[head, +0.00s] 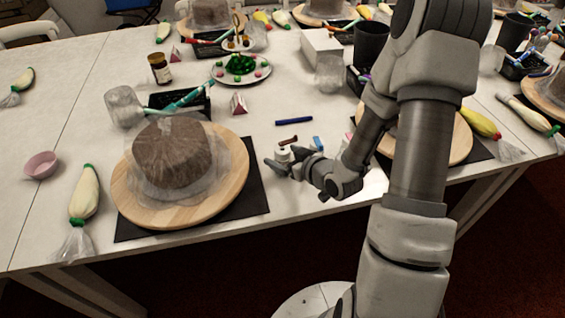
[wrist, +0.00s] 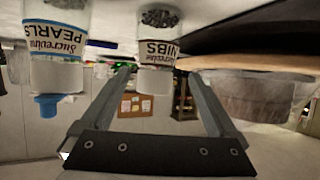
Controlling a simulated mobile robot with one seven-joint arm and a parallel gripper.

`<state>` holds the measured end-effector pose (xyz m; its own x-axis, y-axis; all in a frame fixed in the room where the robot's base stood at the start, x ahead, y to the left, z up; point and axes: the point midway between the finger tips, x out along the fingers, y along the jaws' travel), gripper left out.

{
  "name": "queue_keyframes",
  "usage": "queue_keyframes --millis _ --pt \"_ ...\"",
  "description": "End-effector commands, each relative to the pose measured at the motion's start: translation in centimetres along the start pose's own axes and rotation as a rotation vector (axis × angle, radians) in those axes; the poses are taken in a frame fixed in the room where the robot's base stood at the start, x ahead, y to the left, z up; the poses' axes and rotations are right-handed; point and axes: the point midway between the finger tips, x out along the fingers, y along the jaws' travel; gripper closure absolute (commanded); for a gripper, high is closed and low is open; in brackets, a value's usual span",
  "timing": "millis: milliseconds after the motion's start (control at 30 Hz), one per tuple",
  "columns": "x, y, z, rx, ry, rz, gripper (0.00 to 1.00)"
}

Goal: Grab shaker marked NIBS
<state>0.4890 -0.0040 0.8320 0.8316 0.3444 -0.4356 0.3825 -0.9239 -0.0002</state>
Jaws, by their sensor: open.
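The shaker marked NIBS (wrist: 156,48) shows in the wrist view, upside down in that picture, with a white lid, a label and dark contents. It appears between the two fingertips of my gripper (wrist: 160,76), which is open, with a gap on each side. In the head view my gripper (head: 283,164) is low over the table, right of the near cake board. A small white shaker (head: 283,155) stands at its fingertips, partly hidden by them; its label cannot be read there.
A shaker marked PEARLS (wrist: 55,52) with a blue cap is beside the NIBS one. A wrapped cake (head: 172,152) on a wooden board (head: 222,188) is to the left.

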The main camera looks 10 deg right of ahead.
Motion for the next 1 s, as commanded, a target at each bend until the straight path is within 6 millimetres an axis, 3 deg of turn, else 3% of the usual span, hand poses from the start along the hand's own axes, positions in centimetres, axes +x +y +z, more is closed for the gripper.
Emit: queue_keyframes --millis 300,600,1000 --pt "4.4 0.5 0.9 -0.001 0.001 -0.002 0.05" --pt "4.9 0.6 0.9 0.0 0.001 0.0 0.05" --pt "4.8 0.6 0.9 -0.001 0.001 0.0 0.76"
